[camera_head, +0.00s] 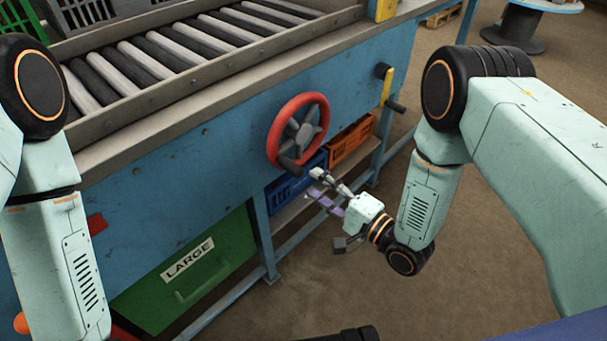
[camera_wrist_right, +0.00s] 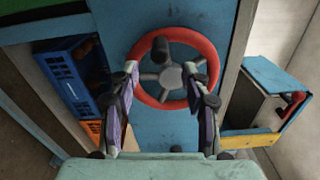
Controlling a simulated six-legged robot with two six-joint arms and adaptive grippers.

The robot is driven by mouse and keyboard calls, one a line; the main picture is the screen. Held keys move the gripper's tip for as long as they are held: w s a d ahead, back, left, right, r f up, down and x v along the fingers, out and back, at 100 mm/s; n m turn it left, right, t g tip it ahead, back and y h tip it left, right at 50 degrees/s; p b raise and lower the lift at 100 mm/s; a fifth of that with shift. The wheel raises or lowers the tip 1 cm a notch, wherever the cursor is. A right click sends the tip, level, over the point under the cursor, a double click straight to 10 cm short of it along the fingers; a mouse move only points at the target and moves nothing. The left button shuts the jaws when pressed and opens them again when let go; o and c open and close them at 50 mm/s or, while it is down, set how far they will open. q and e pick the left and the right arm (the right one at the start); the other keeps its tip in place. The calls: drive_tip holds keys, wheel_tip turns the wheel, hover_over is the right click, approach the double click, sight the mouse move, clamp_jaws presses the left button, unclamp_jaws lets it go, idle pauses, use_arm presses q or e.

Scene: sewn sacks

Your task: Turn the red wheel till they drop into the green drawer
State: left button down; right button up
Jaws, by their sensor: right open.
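The red wheel (camera_head: 298,132) is upright on the blue side panel of the conveyor bench, with dark spokes and a dark handle knob at its lower left. It also shows in the right wrist view (camera_wrist_right: 204,46), where the knob is at its top. My right gripper (camera_head: 318,184) is open and empty, just below and in front of the wheel. In the right wrist view its fingers (camera_wrist_right: 165,82) stand apart in front of the rim; contact cannot be told. The green drawer (camera_head: 205,262), labelled LARGE, is at the lower left under the bench. My left gripper is out of view.
Grey and black rollers (camera_head: 180,45) run along the bench top; no sacks show on them. A blue crate (camera_head: 285,190) and an orange crate (camera_head: 352,142) stand under the bench. A yellow lever with a black handle (camera_head: 387,87) juts out right of the wheel.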

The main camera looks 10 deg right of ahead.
drive_tip(key=shift+v, duration=1.95)
drive_tip(key=s+d+f+n+g+h, duration=0.25)
drive_tip(key=s+f+n, duration=0.2)
drive_tip(key=f, duration=0.25)
drive_tip(key=s+d+f+n+g+h, duration=0.2)
drive_tip(key=s+f+n+g+h, duration=0.15)
drive_tip(key=s+f, duration=0.2)
drive_tip(key=s+d+n+g+h, duration=0.1)
drive_tip(key=s+g, duration=0.3)
drive_tip(key=s, duration=0.5)
drive_tip(key=s+d+n+g+h, duration=0.2)
drive_tip(key=s+d+g+h, duration=0.2)
drive_tip(key=s, duration=0.6)
drive_tip(key=shift+r, duration=0.45)
